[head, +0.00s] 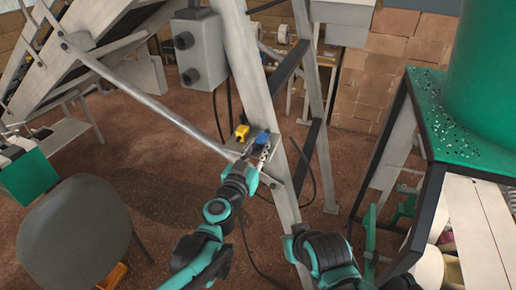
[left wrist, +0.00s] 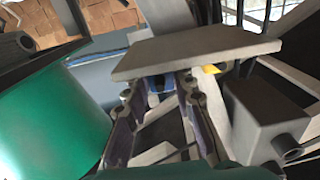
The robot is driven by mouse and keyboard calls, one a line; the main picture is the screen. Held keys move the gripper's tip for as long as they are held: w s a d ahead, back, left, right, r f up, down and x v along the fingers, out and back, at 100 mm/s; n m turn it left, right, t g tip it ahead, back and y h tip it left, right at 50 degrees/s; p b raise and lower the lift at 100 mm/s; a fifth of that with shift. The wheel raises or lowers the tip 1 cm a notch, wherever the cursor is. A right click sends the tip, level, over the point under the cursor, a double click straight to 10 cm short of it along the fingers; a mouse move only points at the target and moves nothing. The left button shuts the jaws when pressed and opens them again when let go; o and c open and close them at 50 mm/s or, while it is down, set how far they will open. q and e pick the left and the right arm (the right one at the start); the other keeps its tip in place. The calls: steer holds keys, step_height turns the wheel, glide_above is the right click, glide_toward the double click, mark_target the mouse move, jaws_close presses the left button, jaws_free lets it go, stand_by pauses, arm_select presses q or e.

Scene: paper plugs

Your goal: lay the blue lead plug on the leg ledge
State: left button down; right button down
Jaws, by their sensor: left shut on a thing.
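The blue lead plug (head: 262,137) is at the tips of my left gripper (head: 261,149), which is shut on it, at the leg ledge (head: 291,153). A yellow plug (head: 242,132) is just left of the blue one, at the ledge's left end. In the left wrist view the blue plug (left wrist: 154,84) shows small between the fingers (left wrist: 160,92), close to the edge of the ledge plate (left wrist: 200,50). Whether the plug touches the ledge is hard to tell. My right arm shows at the bottom of the head view, but its gripper cannot be made out.
A grey box with knobs (head: 199,50) is fixed on the leg above. A slanting metal bar (head: 140,98) runs down to the leg near the ledge. Dark cables hang beside it. A green-topped stand (head: 470,150) is at the right, a grey seat (head: 72,232) at lower left.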

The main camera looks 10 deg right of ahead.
arm_select(q)
steer(key=shift+f, duration=0.15)
steer(key=c, duration=1.2)
jaws_free()
